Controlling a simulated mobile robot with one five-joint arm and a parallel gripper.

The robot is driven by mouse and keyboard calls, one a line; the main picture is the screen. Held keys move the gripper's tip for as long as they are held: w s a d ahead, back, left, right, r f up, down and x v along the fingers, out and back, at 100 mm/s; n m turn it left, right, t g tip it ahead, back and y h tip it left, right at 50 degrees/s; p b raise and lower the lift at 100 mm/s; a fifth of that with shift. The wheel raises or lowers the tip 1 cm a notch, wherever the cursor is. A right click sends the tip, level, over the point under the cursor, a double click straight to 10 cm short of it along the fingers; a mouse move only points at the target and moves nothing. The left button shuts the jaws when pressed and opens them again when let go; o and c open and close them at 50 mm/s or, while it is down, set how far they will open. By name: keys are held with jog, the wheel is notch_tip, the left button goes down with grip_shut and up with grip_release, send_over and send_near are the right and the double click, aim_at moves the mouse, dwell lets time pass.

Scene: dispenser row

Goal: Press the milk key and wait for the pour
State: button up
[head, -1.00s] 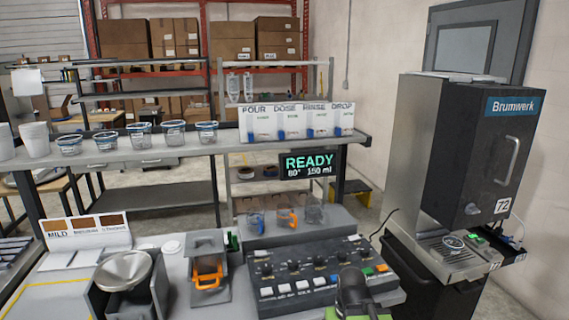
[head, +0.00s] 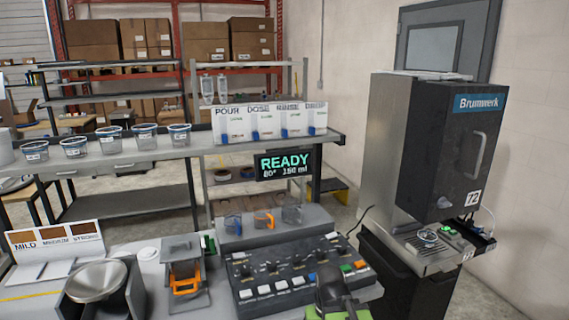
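A dark control panel (head: 285,262) stands on the front counter, with a row of black knobs. Along its front edge are several white keys (head: 264,290), a blue key (head: 312,277), a green key (head: 347,268) and an orange key (head: 361,265). The key labels are too small to read, so I cannot tell which one is milk. A black display (head: 285,164) above reads READY, 80°, 150 ml.
Clear cups, one with an orange handle (head: 264,220), stand behind the panel. The Brumwerk machine (head: 435,140) stands at right. Lidded tubs (head: 109,139) line the back shelf.

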grip_shut()
dwell(0.3)
dwell(1.2)
